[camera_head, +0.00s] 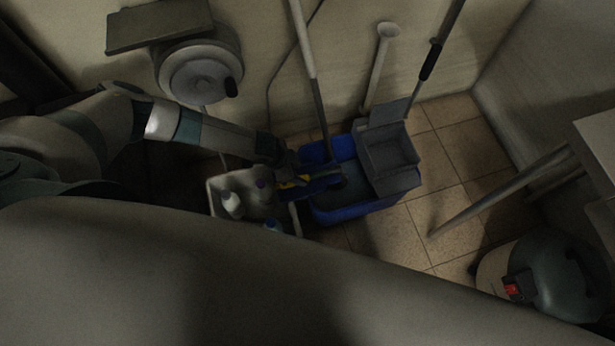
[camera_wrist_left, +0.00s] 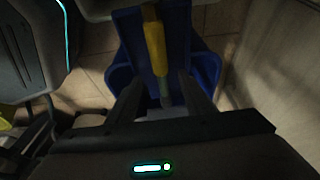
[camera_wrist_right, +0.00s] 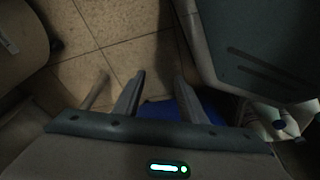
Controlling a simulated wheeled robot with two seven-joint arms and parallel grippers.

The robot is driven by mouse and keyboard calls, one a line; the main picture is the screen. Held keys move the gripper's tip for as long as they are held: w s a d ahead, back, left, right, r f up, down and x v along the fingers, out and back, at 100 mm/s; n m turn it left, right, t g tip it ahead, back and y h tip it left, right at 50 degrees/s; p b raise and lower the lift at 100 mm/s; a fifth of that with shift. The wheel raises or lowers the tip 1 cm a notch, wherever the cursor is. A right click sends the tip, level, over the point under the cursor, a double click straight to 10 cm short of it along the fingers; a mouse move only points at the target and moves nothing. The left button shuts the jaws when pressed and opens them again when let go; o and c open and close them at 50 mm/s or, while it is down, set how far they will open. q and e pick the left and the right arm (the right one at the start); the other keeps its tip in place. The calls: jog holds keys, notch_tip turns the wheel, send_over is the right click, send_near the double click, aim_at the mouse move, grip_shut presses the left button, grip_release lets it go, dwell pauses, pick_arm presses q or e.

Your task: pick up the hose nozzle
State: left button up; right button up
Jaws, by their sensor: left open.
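The hose nozzle, a yellow piece with a greyish tip, shows in the left wrist view (camera_wrist_left: 156,48). It lies between and just beyond the fingers of my left gripper (camera_wrist_left: 160,90), over a blue mop bucket. A yellow bit also shows in the head view (camera_head: 298,180), partly hidden by my left gripper (camera_head: 318,180). My left gripper is open; I cannot tell whether a finger touches the nozzle. My right gripper (camera_wrist_right: 158,82) shows its fingers apart with nothing between them, above tiled floor. It is not visible in the head view.
The blue bucket (camera_head: 345,209) carries a grey wringer (camera_head: 388,158); mop handles lean on the wall behind. A pale crate (camera_head: 215,186) with bottles stands left of it. A round canister vacuum (camera_head: 555,275) and a table (camera_head: 600,135) are at right.

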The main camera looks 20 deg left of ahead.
aim_at(307, 176)
pick_arm(q)
jog(key=shift+w+d+f, duration=0.2)
jog(key=shift+d+f, duration=0.05)
jog(key=shift+f, duration=0.05)
jog(key=x, duration=0.3)
jog(key=shift+w+d+f+b, duration=0.2)
jog(key=shift+w+f+b, duration=0.05)
jog(key=shift+b, duration=0.1)
jog(key=shift+d+f, duration=0.1)
jog(key=shift+f, duration=0.1)
pick_arm(e)
jog(key=shift+w+a+r, duration=0.1)
jog(key=shift+w+r, duration=0.3)
jog(key=shift+r, duration=0.2)
jog(key=shift+w+r, duration=0.4)
jog(key=shift+r, duration=0.15)
pick_arm(q)
grip_shut()
pick_arm(e)
jog(key=shift+s, duration=0.1)
pick_arm(q)
jog(key=shift+r, duration=0.2)
